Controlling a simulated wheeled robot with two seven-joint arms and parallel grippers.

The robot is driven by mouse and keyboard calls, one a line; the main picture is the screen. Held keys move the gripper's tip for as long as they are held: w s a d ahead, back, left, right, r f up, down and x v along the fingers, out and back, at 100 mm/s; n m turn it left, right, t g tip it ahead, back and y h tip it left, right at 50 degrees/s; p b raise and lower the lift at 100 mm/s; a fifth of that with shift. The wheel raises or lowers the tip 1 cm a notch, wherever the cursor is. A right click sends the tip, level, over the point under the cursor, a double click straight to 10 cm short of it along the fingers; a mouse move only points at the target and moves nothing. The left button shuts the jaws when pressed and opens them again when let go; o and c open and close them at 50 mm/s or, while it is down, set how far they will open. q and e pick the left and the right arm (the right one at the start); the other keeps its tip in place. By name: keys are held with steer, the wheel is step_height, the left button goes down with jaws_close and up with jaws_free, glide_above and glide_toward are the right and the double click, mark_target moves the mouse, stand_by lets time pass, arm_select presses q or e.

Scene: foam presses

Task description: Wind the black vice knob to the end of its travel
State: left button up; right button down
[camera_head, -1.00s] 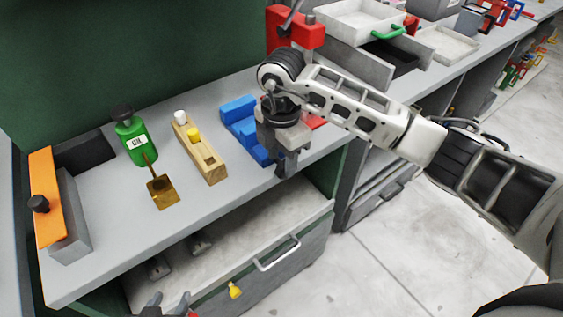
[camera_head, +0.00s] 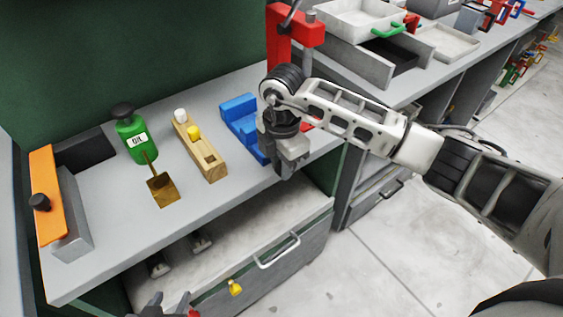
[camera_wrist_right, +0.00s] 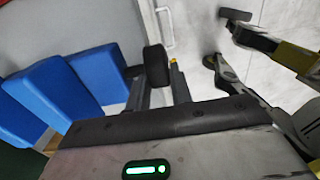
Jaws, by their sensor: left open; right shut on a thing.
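The blue vice (camera_head: 243,125) stands on the bench near its front edge. Its blue blocks also show at the left of the right wrist view (camera_wrist_right: 60,92). The black vice knob (camera_wrist_right: 156,65) shows between the fingers of my right gripper (camera_wrist_right: 161,78), which is shut on it. In the head view my right gripper (camera_head: 285,165) is at the front of the vice and hides the knob. My left gripper (camera_head: 168,308) is open and empty at the bottom edge of the head view, partly cut off, well away from the vice.
A wooden block with white and yellow knobs (camera_head: 207,160), a green oil bottle (camera_head: 131,142), a brass plate (camera_head: 163,190) and an orange-topped fixture (camera_head: 46,195) stand left of the vice. A red press (camera_head: 298,35) is behind. An open drawer (camera_head: 262,262) juts out below the bench.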

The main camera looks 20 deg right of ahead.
steer(key=shift+w+d+r+g+y, duration=0.15)
steer(key=shift+g+y, duration=0.1)
steer(key=shift+y, duration=0.35)
steer(key=shift+s+d+f+g+y, duration=0.15)
steer(key=shift+g+y, duration=0.1)
steer(key=shift+y, duration=0.35)
steer(key=shift+w+d+r+g+y, duration=0.15)
steer(key=shift+g+y, duration=0.2)
steer(key=shift+y, duration=0.6)
steer(key=shift+w+d+g+y, duration=0.15)
steer(key=shift+g+y, duration=0.2)
steer(key=shift+y, duration=0.6)
steer(key=c, duration=1.2)
jaws_free()
steer(key=shift+c, duration=0.2)
steer(key=shift+s, duration=0.1)
steer(key=shift+r, duration=0.1)
